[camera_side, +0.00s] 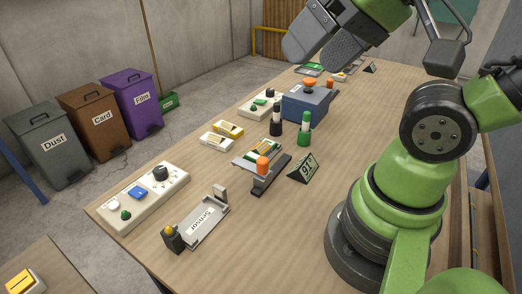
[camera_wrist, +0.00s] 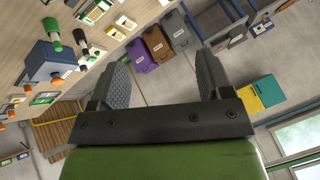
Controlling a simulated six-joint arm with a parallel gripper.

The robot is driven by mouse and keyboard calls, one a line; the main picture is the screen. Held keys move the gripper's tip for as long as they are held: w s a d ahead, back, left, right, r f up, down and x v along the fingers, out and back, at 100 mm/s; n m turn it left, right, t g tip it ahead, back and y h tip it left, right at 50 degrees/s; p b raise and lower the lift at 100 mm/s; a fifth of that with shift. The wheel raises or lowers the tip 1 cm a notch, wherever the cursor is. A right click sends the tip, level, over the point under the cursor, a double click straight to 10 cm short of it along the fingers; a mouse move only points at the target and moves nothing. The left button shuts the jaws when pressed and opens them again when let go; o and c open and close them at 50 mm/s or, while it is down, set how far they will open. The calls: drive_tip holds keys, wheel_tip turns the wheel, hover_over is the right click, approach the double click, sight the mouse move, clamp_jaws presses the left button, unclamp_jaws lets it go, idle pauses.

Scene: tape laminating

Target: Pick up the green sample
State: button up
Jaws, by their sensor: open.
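My gripper (camera_side: 323,46) is raised above the far part of the table, open, with its two dark padded fingers apart. In the wrist view my gripper (camera_wrist: 164,78) has nothing between its fingers. A flat green-and-white piece (camera_side: 310,69) lies at the far end of the table, below the gripper in the picture. Another green piece (camera_side: 263,149) lies on a grey plate by the orange-knobbed device, partly hidden by the knob. I cannot tell which of these is the green sample. In the wrist view a green-and-white piece (camera_wrist: 45,98) shows at left, beside the blue machine.
A blue machine (camera_side: 306,103) with an orange knob stands mid-table. Yellow-and-white pieces (camera_side: 228,129), a "91" sign (camera_side: 303,168), a Sensor unit (camera_side: 204,224) and a control panel (camera_side: 143,196) are nearer. Bins (camera_side: 133,101) stand on the floor.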

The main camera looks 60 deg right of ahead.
drive_tip(key=shift+w, duration=0.1)
drive_tip(key=m+g+h, duration=0.2)
drive_tip(key=m+g, duration=0.5)
drive_tip(key=m, duration=0.8)
hover_over(260, 145)
wheel_tip(260, 145, down, 25)
drive_tip(key=shift+w+r, duration=0.1)
drive_tip(key=shift+w, duration=0.05)
wheel_tip(260, 145, down, 6)
drive_tip(key=shift+r, duration=0.1)
drive_tip(key=c, duration=1)
